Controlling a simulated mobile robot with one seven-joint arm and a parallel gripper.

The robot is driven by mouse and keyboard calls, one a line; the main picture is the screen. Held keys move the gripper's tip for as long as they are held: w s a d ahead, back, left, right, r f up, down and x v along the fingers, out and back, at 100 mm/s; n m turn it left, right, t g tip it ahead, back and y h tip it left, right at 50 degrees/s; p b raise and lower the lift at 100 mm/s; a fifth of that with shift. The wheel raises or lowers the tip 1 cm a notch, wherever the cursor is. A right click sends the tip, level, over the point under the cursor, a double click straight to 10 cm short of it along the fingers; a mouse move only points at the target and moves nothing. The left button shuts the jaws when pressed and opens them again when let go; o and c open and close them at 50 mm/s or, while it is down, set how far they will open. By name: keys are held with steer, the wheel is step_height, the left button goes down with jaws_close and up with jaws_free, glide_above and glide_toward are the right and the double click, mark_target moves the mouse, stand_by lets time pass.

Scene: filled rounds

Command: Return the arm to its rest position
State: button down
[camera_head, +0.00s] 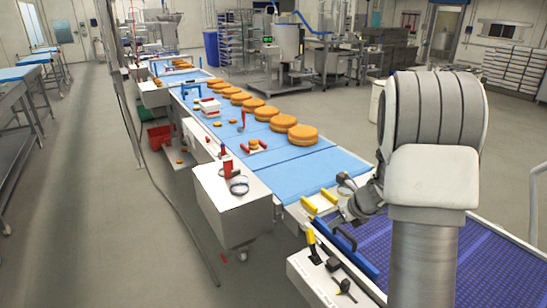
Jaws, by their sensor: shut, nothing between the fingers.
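My arm rises at the right of the head view, with its thick grey and white links in the foreground. My gripper (354,211) shows small at the left of the arm, low over the near end of the conveyor line. It is shut and holds nothing. Part of my wrist is hidden behind the large arm link.
Orange-brown rounds (303,134) stand in a row on the blue belt (300,171). A purple grid belt (490,262) runs behind my arm.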

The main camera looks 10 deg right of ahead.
steer(key=s+a+r+n+g+y+b, duration=0.1)
steer(key=s+a+r+n+b, duration=0.1)
steer(key=s+a+r+n, duration=1.1)
steer(key=s+a+r+n+h, duration=0.1)
steer(key=s+n, duration=0.6)
steer(key=n, duration=0.2)
steer(key=s+a+r+n+h, duration=0.1)
steer(key=s+r+n+h, duration=0.1)
steer(key=s+n, duration=0.6)
steer(key=shift+a+r+n+b, duration=0.3)
steer(key=shift+n+b, duration=0.1)
steer(key=shift+n, duration=0.5)
steer(key=shift+d, duration=0.25)
